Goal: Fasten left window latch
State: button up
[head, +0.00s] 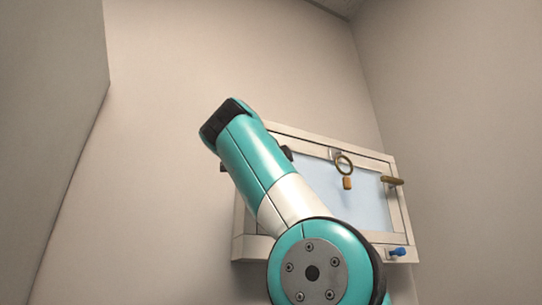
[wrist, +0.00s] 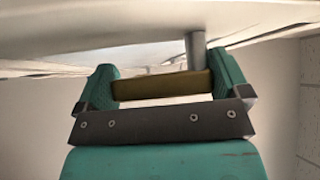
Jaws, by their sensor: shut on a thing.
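The window (head: 340,195) is a pale frame around a bluish pane on the back wall. Its left side is hidden behind my arm in the head view, so the left latch does not show there. In the wrist view, a brass-coloured latch handle (wrist: 162,86) lies crosswise between the fingers of my gripper (wrist: 165,84). My gripper is shut on this handle. A grey post (wrist: 196,50) rises beside the handle's right end, towards the pale frame. A similar brass right latch (head: 393,181) sticks out at the window's right side.
A brass ring with an orange-brown tag (head: 347,183) hangs in front of the pane's upper part. A blue knob (head: 398,252) sits at the sill's right end. A grey panel (head: 50,110) stands at far left. Bare wall lies between it and the window.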

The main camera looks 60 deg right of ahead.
jog(key=shift+w+a+m+g+y+p, duration=0.2)
jog(key=shift+m+g+y+p, duration=0.3)
jog(key=shift+m+p, duration=0.5)
jog(key=shift+f, duration=0.1)
jog(key=o, duration=0.9)
